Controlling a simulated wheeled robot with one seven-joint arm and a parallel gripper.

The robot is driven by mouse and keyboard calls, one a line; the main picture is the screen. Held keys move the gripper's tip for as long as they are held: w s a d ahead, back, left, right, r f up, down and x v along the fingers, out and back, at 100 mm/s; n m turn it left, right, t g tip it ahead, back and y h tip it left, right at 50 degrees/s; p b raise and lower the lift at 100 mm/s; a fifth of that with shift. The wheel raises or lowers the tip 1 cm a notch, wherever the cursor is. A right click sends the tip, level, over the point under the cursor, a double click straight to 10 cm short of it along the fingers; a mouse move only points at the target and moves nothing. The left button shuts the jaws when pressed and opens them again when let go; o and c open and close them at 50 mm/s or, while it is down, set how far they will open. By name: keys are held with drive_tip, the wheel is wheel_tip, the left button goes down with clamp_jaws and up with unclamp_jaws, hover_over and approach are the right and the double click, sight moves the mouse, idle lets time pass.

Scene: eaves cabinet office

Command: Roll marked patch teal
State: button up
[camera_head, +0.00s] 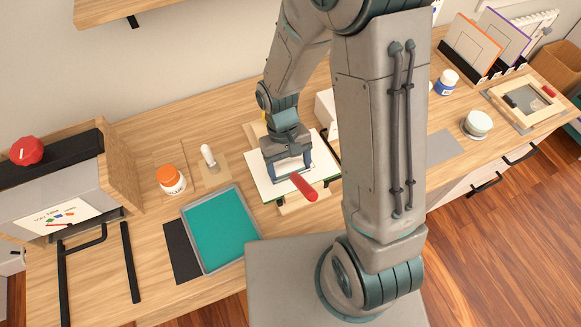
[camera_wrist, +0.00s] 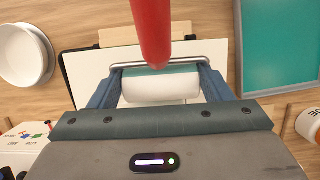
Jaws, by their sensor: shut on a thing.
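My gripper (camera_head: 288,165) is shut on a paint roller with a red handle (camera_head: 303,187); its fingers stand at both ends of the metal frame. In the wrist view the roller sleeve (camera_wrist: 160,90) is mostly white, with a teal strip along its far side; I cannot tell whether that teal is on the sleeve or the sheet. The roller is over a white sheet (camera_head: 264,186) on a wooden board, and contact is unclear. The marked patch is not visible, perhaps hidden under the roller or gripper. A grey-rimmed tray with teal paint (camera_head: 222,230) lies left of the sheet.
An orange-lidded jar (camera_head: 170,180) and a white-handled tool (camera_head: 208,156) stand behind the tray. A dark mat (camera_head: 182,252) lies left of it. A white bowl (camera_head: 477,123), a blue-labelled jar (camera_head: 447,82) and a wooden frame (camera_head: 526,102) are at the right.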

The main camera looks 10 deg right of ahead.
drive_tip(key=shift+w+a, duration=0.35)
drive_tip(key=shift+w, duration=0.9)
drive_tip(key=shift+w+a, duration=0.35)
drive_tip(key=shift+w, duration=0.9)
drive_tip(key=shift+w+a, duration=0.35)
drive_tip(key=shift+w, duration=0.9)
drive_tip(key=shift+f+b, duration=0.3)
drive_tip(key=shift+f, duration=0.2)
drive_tip(key=shift+s, duration=0.1)
